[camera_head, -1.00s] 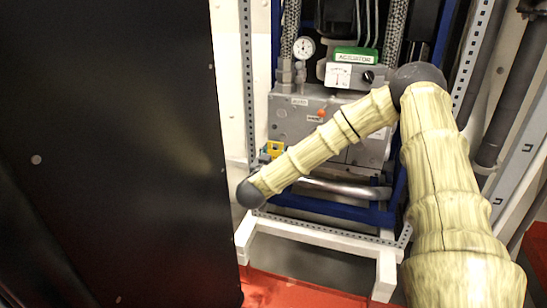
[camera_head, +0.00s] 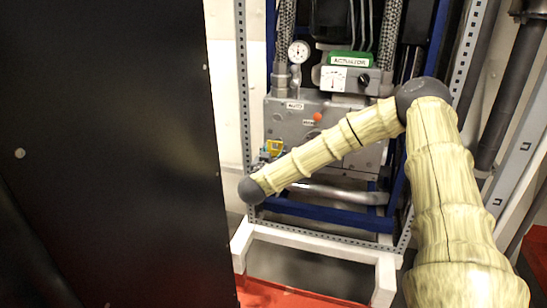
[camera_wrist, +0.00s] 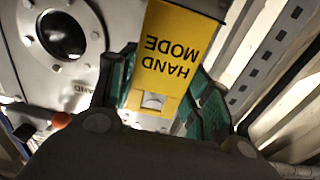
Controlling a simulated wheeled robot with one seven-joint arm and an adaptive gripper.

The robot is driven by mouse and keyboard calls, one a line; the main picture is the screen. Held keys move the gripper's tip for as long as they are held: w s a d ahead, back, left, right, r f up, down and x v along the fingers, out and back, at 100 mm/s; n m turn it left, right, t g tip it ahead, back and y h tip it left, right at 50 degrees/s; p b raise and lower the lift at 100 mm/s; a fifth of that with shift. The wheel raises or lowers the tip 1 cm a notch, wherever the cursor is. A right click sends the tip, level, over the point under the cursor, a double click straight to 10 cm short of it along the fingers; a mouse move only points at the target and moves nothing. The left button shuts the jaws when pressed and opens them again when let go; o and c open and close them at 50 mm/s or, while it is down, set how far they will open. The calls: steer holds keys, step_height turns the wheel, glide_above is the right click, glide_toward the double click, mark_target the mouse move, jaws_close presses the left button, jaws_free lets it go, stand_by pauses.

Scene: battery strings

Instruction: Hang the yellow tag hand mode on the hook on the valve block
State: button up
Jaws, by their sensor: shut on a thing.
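The yellow tag (camera_wrist: 172,55) reads HAND MODE upside down in the wrist view. My gripper (camera_wrist: 166,88), with green fingers, is shut on the tag. In the head view the tag (camera_head: 275,147) is a small yellow patch at the left side of the grey valve block (camera_head: 345,115), with my forearm hiding most of my gripper. The valve block (camera_wrist: 25,75) also shows in the wrist view. I cannot make out the hook or whether the tag touches the block.
An orange knob (camera_head: 317,117) sits on the block below the AUTO label (camera_head: 295,106). A gauge (camera_head: 299,51) and a green ACTUATOR label (camera_head: 350,59) are above. A perforated post (camera_head: 243,100) stands close left of the tag. A large black panel (camera_head: 110,150) fills the left.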

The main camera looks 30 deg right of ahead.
steer(key=shift+b+x, duration=0.7)
steer(key=shift+x, duration=0.65)
steer(key=shift+d, duration=0.15)
steer(key=shift+w+d+f+p, duration=0.4)
steer(key=shift+f+p, duration=0.1)
steer(key=shift+p, duration=0.35)
steer(key=shift+f, duration=0.1)
steer(key=o, duration=1)
